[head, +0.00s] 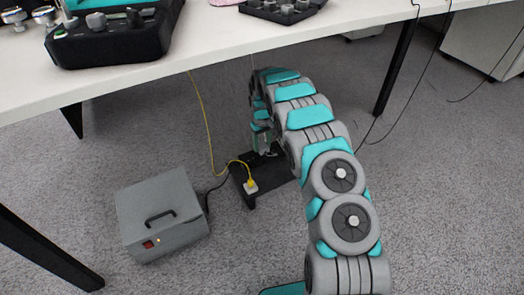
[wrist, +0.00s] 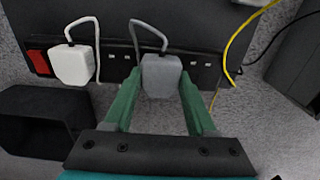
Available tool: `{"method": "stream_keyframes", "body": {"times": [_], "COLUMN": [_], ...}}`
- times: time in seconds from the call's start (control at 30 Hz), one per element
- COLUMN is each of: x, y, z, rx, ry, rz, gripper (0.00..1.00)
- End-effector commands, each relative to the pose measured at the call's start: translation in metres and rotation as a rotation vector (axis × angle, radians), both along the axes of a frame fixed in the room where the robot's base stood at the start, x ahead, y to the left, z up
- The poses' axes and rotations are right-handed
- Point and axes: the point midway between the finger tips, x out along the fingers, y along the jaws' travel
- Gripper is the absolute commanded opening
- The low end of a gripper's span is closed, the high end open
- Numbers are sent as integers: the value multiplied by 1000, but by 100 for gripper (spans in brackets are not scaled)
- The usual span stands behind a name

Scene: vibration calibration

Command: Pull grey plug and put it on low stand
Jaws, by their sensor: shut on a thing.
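The grey plug (wrist: 161,76) is at the black power strip (wrist: 116,56) in the wrist view, with a grey cord looping up from it. My gripper (wrist: 160,92) has its green fingers on either side of the plug and is shut on it. I cannot tell how deep the plug sits in the strip. In the head view my gripper (head: 264,143) reaches down to the black strip mount (head: 270,181) on the floor and hides the grey plug. I cannot clearly identify the low stand.
A white plug (wrist: 72,65) and a red switch (wrist: 38,62) are left of the grey plug. A dark box-like shape (wrist: 40,120) lies lower left. A yellow plug (head: 250,184) and its cable are nearby. A grey case (head: 160,215) stands left, under the table (head: 220,45).

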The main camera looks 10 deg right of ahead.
Motion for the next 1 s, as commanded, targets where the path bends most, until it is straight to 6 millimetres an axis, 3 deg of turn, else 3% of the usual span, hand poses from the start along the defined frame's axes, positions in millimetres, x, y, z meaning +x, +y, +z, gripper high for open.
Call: {"method": "stream_keyframes", "body": {"times": [0.47,1.0], "x": [0,0], "y": [0,0], "z": [3,32], "rx": [0,0], "ry": [-1,-2], "rz": [0,0], "gripper": [3,3]}}
